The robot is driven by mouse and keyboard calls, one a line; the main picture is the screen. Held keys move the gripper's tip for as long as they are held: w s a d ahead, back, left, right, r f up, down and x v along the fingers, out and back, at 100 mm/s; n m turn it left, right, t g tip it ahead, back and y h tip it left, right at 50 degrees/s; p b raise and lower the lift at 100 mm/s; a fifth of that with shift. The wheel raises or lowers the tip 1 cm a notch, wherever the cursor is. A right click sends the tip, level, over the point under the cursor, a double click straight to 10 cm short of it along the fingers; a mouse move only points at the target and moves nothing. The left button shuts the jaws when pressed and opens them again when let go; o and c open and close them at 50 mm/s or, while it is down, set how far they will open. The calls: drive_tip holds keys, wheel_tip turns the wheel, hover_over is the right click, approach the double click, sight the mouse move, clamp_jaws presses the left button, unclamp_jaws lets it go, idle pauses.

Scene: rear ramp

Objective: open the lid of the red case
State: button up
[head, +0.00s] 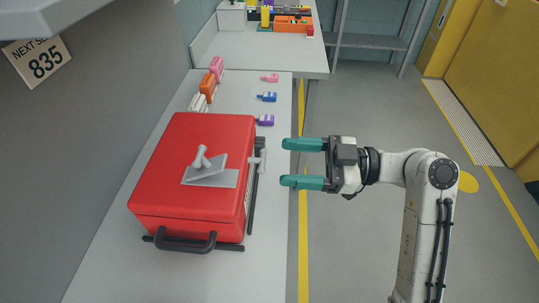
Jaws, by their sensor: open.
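The red case (170,150) stands on the grey counter at the left of the head view, with its lid down. A grey plate with a knobbed lever (203,160) sits on top of the lid. A black handle (180,243) is on its near end, and a grey latch-like part (257,161) is on its right side. My gripper (284,163) is to the right of the case, apart from it, with its teal fingers open, empty and pointing left toward the case. The far side of the case is hidden.
Small pink, blue and purple items (266,97) lie on the counter (281,210) behind the case, beside several upright coloured items (209,84). A second table (262,53) with boxes stands farther back. Open floor (350,240) with a yellow line lies to the right.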

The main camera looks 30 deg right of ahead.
drive_tip(key=shift+p+x, duration=0.3)
drive_tip(key=shift+x, duration=2.2)
drive_tip(key=shift+c, duration=0.5)
